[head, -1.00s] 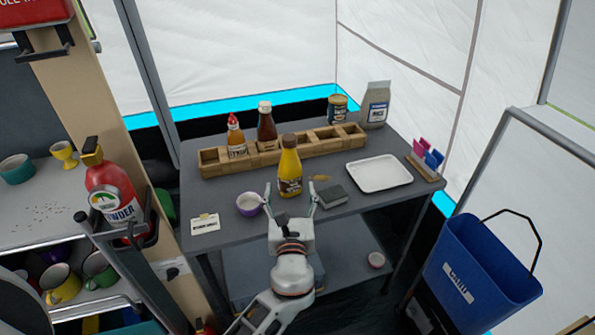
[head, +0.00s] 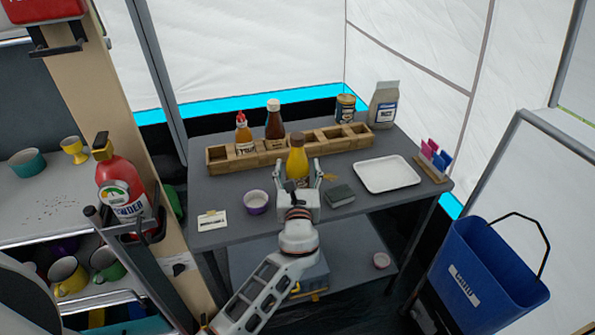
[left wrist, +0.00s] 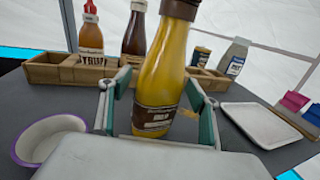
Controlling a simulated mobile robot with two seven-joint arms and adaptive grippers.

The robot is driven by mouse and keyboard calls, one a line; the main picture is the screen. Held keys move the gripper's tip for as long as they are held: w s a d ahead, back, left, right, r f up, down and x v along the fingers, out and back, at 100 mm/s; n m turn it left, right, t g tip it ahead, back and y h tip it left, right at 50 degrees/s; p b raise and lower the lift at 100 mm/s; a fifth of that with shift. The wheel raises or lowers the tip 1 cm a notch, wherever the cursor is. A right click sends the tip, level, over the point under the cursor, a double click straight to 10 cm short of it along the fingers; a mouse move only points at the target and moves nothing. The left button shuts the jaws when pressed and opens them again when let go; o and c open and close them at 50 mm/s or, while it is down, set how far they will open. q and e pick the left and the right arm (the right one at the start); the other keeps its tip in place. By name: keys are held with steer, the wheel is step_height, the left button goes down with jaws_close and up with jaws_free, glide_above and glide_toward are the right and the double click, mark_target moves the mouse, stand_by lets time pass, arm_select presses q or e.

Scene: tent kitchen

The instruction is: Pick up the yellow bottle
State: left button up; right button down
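The yellow bottle (head: 297,157) with a brown cap stands upright on the dark table (head: 345,222). It also shows large in the left wrist view (left wrist: 164,75), with a brown label. My left gripper (head: 302,180) is at the bottle from the front. In the left wrist view its two fingers (left wrist: 157,115) are open, one on each side of the bottle's lower part. A gap shows on the right side; contact on the left cannot be told. My right gripper is not in view.
A wooden caddy (head: 222,160) with an orange-sauce bottle (head: 243,137) and a dark bottle (head: 274,121) stands behind. A purple-rimmed bowl (head: 257,202) is close on the left, a dark block (head: 340,195) on the right. A white tray (head: 388,174) lies further right.

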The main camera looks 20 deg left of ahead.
arm_select(q)
steer(key=c, duration=1.2)
steer(key=shift+r, duration=0.2)
steer(key=shift+c, duration=0.2)
